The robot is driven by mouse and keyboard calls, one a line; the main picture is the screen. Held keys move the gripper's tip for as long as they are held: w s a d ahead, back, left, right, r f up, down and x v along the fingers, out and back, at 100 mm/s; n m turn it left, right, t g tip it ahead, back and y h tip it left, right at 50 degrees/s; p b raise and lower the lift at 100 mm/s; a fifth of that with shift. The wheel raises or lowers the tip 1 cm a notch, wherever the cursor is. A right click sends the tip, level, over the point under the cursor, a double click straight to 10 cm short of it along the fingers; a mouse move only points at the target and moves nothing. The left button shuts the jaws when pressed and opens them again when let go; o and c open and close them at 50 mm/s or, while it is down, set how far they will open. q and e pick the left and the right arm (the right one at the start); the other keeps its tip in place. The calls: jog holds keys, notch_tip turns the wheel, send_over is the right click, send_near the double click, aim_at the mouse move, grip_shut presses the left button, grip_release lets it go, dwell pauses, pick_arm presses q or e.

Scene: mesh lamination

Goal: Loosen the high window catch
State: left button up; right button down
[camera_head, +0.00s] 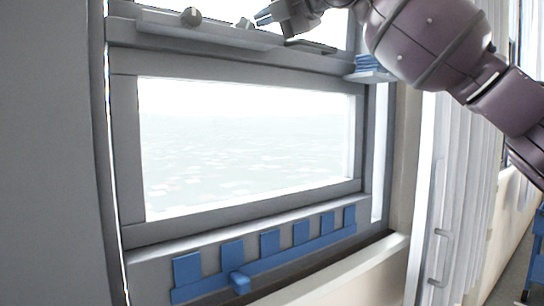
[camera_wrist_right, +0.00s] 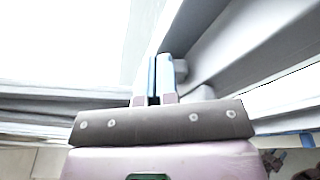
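The grey-framed window (camera_head: 125,150) fills the middle of the head view. High on its crossbar sit a round grey knob (camera_head: 191,16) and a smaller pale fitting (camera_head: 244,23); I cannot tell for sure which is the catch. My right gripper (camera_head: 262,17) is just right of the small fitting, at the top edge, its blue fingertips pointing left. In the right wrist view its fingers (camera_wrist_right: 158,75) show a narrow gap with nothing visible between them. A grey knob-like part (camera_wrist_right: 181,71) shows just right of the fingers; contact is unclear. My left gripper is not in view.
A small shelf (camera_head: 369,77) with blue pieces juts out right of the window, below my right arm. Several blue plates and a blue bar with a knob (camera_head: 240,283) line the lower frame. White curtain-like panels (camera_head: 480,170) stand at right.

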jog(key=shift+s+a+r, duration=0.2)
jog(key=shift+a+r, duration=0.05)
jog(key=shift+r, duration=0.1)
dwell(0.5)
jog(key=shift+r, duration=0.2)
jog(key=shift+d+r, duration=0.1)
jog(key=shift+r, duration=0.1)
jog(key=shift+s+d+f+b, duration=0.3)
jog(key=shift+s+d+b, duration=0.45)
jog(key=shift+b, duration=0.1)
jog(key=shift+s+d+b, duration=0.35)
jog(key=shift+s+d, duration=0.1)
jog(key=shift+s, duration=0.15)
jog(key=shift+s+d, duration=0.3)
jog(key=shift+s, duration=0.2)
jog(key=shift+s+d, duration=0.3)
jog(key=shift+s, duration=0.2)
